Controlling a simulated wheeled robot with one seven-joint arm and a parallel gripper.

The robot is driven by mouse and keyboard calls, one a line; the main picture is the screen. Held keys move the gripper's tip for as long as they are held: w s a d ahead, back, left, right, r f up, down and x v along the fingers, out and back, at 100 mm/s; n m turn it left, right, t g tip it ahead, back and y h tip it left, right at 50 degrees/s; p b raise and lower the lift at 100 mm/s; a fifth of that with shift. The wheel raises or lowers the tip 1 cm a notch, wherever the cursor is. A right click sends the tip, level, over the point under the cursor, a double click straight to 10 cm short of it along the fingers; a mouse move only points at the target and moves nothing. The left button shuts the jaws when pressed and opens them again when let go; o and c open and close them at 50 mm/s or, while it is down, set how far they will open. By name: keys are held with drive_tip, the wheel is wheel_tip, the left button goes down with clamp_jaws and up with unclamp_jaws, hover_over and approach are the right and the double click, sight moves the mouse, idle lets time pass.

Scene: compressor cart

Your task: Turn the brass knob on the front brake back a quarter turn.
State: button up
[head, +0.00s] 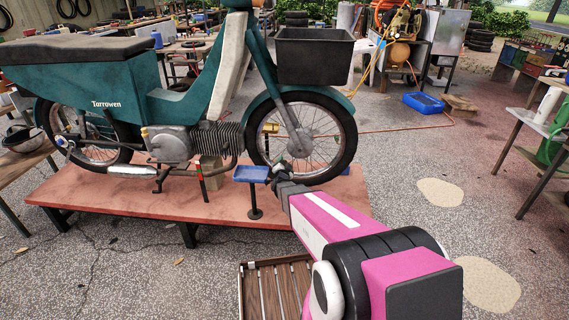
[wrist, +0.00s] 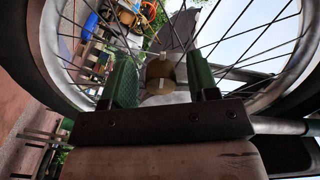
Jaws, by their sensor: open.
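The front wheel (head: 341,163) of a teal moped stands on a red platform. In the wrist view, a brass-coloured knob (wrist: 160,68) shows near the wheel's hub, in front of a grey part and the spokes. My gripper (wrist: 160,75) is open, with one green finger pad to the left of the knob and the other to the right. A gap shows on each side of the knob; I cannot tell how deep it sits between the pads. In the head view, my gripper (head: 278,172) is low by the front wheel, and I cannot make out the knob there.
Spokes and the wheel rim surround my gripper closely. A small blue tray on a stand (head: 251,174) is just left of it on the platform (head: 130,195).

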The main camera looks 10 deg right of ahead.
drive_tip(key=shift+x, duration=0.9)
drive_tip(key=c, duration=0.9)
drive_tip(key=shift+n, duration=0.3)
